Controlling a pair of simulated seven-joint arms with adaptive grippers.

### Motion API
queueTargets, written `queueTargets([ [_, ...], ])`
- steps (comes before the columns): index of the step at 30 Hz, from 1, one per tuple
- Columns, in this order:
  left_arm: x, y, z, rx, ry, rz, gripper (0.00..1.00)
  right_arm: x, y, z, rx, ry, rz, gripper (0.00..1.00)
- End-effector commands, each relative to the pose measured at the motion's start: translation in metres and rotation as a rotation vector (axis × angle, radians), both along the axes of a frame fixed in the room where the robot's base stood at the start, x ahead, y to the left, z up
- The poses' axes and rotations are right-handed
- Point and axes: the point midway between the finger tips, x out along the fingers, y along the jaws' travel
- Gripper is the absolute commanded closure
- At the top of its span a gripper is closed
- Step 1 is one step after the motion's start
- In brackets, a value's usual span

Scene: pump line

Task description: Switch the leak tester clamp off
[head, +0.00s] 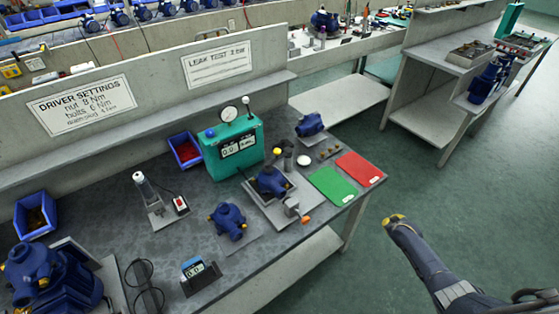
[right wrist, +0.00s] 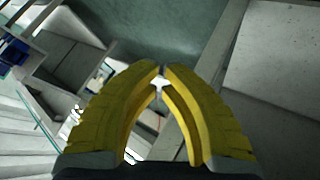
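The leak tester (head: 233,145) is a teal box with a dial gauge, two displays and a white-knobbed lever (head: 246,106) standing up at its right end. In front of it a grey clamp fixture (head: 262,207) holds a blue pump (head: 271,182); an orange-tipped handle (head: 306,219) sticks out at its front right. My right gripper (head: 391,219) is off the table's right end, over the floor, well apart from the tester. In the right wrist view its yellow fingers (right wrist: 162,72) come together at the tips with nothing between them. My left gripper is out of view.
A green mat (head: 332,184) and a red mat (head: 360,168) lie at the table's right end. Another blue pump (head: 229,220) stands left of the fixture. A blue bin (head: 184,150) is beside the tester, and a small display unit (head: 195,272) is at the front edge.

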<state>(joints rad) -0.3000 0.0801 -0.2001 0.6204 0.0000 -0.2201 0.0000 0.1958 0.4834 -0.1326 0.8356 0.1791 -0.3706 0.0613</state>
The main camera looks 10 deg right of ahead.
Motion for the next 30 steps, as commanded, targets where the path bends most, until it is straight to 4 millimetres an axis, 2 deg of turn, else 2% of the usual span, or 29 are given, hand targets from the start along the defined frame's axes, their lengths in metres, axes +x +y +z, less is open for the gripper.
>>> queueTargets([
  [1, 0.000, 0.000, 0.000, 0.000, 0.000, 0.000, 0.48, 0.024, -0.019, 0.030, -0.018, -0.039, -0.009, 1.00],
  [5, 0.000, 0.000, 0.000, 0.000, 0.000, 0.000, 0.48, 0.074, -0.057, 0.104, -0.042, -0.134, -0.036, 1.00],
  [6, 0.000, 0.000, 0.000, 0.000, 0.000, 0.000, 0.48, 0.088, -0.068, 0.128, -0.045, -0.166, -0.045, 1.00],
  [8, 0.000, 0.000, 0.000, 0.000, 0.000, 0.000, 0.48, 0.109, -0.078, 0.166, -0.035, -0.221, -0.062, 1.00],
  [9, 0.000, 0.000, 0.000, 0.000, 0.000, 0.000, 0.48, 0.124, -0.079, 0.192, -0.011, -0.265, -0.076, 1.00],
  [10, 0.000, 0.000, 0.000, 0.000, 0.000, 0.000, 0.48, 0.135, -0.074, 0.210, 0.024, -0.301, -0.088, 1.00],
  [12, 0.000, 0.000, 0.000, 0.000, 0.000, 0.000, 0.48, 0.150, -0.047, 0.230, 0.133, -0.359, -0.115, 1.00],
  [15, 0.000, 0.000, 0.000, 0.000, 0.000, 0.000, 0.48, 0.163, -0.004, 0.246, 0.294, -0.414, -0.148, 1.00],
  [20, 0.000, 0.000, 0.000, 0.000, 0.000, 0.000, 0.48, 0.174, 0.071, 0.270, 0.559, -0.463, -0.195, 1.00],
  [25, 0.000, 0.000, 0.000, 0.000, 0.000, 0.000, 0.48, 0.173, 0.154, 0.294, 0.846, -0.460, -0.247, 1.00],
  [30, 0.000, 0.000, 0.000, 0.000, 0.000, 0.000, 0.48, 0.157, 0.239, 0.317, 1.126, -0.397, -0.304, 1.00],
])
